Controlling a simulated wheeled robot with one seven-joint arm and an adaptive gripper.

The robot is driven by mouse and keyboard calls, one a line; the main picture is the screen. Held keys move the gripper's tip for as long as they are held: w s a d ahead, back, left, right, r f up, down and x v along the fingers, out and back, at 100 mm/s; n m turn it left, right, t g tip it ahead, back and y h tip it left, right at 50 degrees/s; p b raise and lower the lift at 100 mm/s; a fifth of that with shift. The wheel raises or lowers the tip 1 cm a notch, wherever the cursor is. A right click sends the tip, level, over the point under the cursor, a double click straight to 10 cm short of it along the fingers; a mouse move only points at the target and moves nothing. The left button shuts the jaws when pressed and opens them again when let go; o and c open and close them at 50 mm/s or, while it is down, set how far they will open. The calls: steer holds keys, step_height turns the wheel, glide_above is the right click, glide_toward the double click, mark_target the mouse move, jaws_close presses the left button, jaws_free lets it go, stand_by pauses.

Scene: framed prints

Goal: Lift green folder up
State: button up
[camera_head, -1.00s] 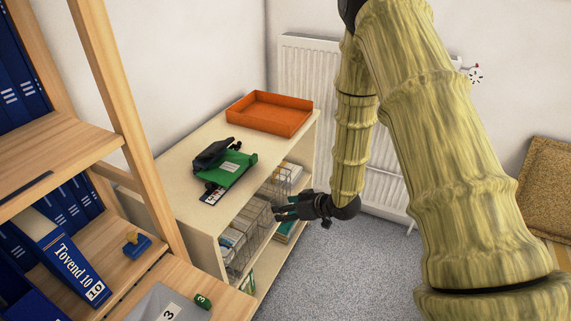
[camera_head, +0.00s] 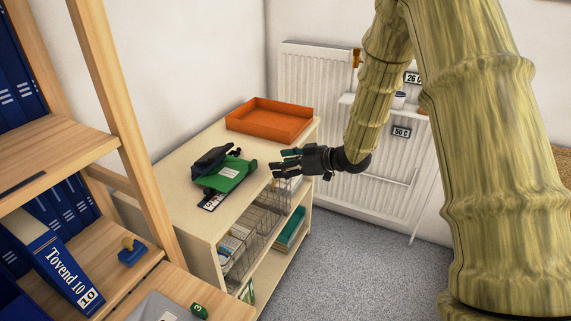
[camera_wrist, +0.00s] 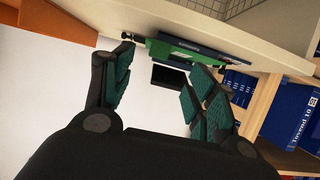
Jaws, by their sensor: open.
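The green folder (camera_head: 228,175) lies on top of the low cream cabinet, with a white label on it and dark objects at its left side and under its front edge. My gripper (camera_head: 274,168) is open and empty, just right of the folder at the cabinet's right edge, its fingers pointing left toward it. In the wrist view the folder (camera_wrist: 165,52) shows edge-on beyond the open fingers (camera_wrist: 158,85). A gap remains between the fingers and the folder.
The cream cabinet (camera_head: 185,187) has wire baskets (camera_head: 250,240) and shelves below. An orange tray (camera_head: 270,120) sits on its back end. A wooden shelf with blue binders (camera_head: 62,265) stands at left. A white radiator (camera_head: 318,95) is behind.

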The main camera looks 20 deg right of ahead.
mark_target(255, 166)
steer(key=x, duration=1)
steer(key=shift+w+a+f, duration=0.1)
steer(key=shift+f, duration=0.05)
steer(key=c, duration=1.1)
